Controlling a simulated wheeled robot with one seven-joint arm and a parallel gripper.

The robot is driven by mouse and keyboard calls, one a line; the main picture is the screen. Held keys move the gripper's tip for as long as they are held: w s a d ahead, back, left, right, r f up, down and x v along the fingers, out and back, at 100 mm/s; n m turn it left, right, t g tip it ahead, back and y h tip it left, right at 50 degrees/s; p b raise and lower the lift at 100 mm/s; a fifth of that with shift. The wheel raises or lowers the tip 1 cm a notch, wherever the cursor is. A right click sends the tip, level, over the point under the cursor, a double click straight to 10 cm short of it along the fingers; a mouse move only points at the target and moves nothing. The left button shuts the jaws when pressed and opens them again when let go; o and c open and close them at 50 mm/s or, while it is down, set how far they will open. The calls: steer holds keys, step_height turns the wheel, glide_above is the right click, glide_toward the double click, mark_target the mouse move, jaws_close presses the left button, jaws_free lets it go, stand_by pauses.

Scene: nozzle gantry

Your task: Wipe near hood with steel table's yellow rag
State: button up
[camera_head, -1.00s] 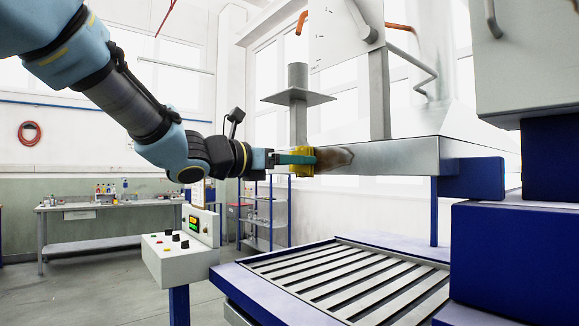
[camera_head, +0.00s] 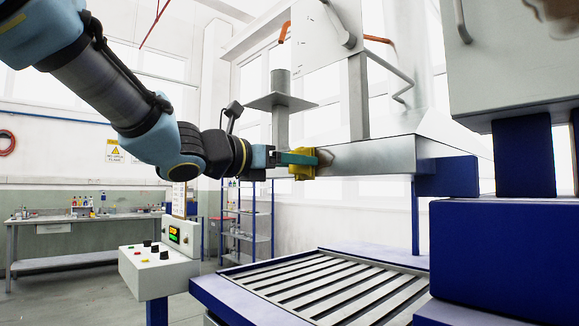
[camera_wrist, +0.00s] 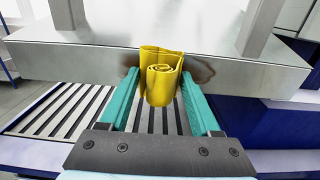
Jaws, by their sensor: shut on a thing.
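My gripper (camera_head: 297,158) is shut on a rolled yellow rag (camera_head: 303,170), held between its teal fingers. The rag also shows in the wrist view (camera_wrist: 160,78), against the front face of the near hood's steel rim (camera_wrist: 75,60). In the head view the near hood (camera_head: 375,158) stretches right from the rag. A brown stain (camera_head: 325,157) shows on its face just right of the rag; in the wrist view the stain (camera_wrist: 201,72) appears right of and behind the rag. The part behind the rag is hidden. The steel table (camera_head: 90,217) stands far left.
A slatted blue-framed conveyor (camera_head: 325,290) lies below the hood. A control box (camera_head: 158,265) stands at lower left. Blue blocks and another grey hood (camera_head: 500,60) with a brown mark (camera_head: 553,15) fill the right. A shelf rack (camera_head: 245,222) stands behind my gripper.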

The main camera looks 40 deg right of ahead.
mark_target(336, 160)
steer(key=shift+s+a+b, duration=0.2)
steer(key=shift+s+b, duration=1.85)
steer(key=shift+s, duration=1.75)
steer(key=shift+w, duration=0.1)
steer(key=shift+w, duration=1.85)
steer(key=w+p, duration=0.1)
steer(key=w, duration=1.1)
steer(key=shift+s+b, duration=3.1)
steer(key=shift+s, duration=4.85)
steer(key=w+p, duration=0.1)
steer(key=w, duration=1.1)
steer(key=shift+d, duration=0.3)
